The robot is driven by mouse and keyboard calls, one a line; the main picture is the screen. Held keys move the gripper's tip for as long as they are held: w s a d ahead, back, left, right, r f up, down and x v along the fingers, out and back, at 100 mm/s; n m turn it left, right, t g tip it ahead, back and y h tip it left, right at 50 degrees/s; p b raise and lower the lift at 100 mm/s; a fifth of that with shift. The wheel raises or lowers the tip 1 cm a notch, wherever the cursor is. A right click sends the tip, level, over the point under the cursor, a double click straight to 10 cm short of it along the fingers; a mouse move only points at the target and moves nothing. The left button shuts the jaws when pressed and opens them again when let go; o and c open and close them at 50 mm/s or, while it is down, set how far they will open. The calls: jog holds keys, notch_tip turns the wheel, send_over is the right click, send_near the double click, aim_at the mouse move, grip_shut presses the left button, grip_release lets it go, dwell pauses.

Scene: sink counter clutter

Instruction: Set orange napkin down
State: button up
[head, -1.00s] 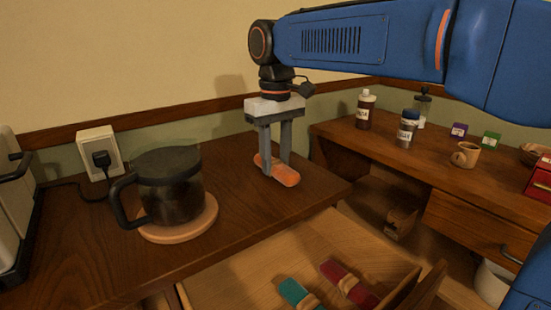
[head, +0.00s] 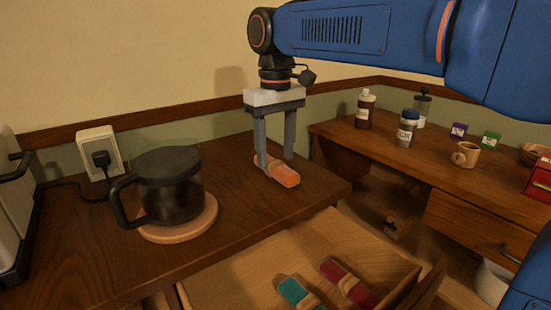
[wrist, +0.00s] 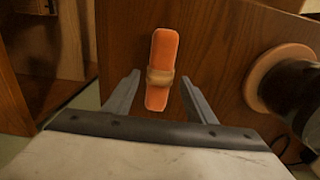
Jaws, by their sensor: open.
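The orange napkin (head: 283,174), rolled with a tan band around its middle, lies on the wooden counter to the right of the coffee pot. My gripper (head: 273,160) points down over it with its fingers apart. In the wrist view the napkin (wrist: 163,58) shows whole, band included, between and beyond the open fingers (wrist: 160,88). Neither finger appears to press on it.
The glass coffee pot (head: 172,190) stands on a round coaster (head: 190,231) to the left. An open drawer in front holds a teal napkin (head: 298,293) and a red napkin (head: 350,283). Bottles and a mug (head: 466,154) stand on the far counter.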

aim_at(276, 163)
notch_tip(276, 163, up, 10)
dwell(0.4)
